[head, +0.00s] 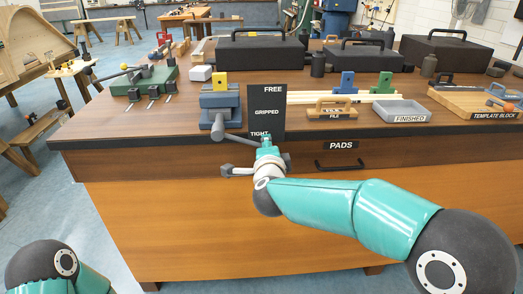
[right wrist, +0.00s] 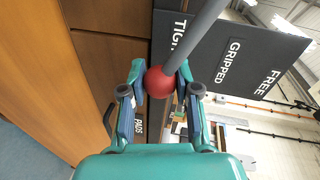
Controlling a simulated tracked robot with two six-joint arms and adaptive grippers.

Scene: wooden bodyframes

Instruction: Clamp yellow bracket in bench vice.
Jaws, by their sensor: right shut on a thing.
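The blue-grey bench vice (head: 221,102) stands at the front edge of the bench. The yellow bracket (head: 220,79) sits upright at the top of the vice; the jaw contact is too small to make out. The vice's grey handle (head: 235,138) points right, its end near the word TIGHT on a dark board (head: 267,97). My right gripper (head: 265,142) is at that end. In the right wrist view my fingers are shut on the handle's red ball knob (right wrist: 160,82), with the grey bar (right wrist: 205,35) running up from it. My left gripper is out of view.
A green fixture (head: 145,80) stands left of the vice. Black cases (head: 262,53) stand behind. A PADS drawer (head: 345,160) is below the bench top.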

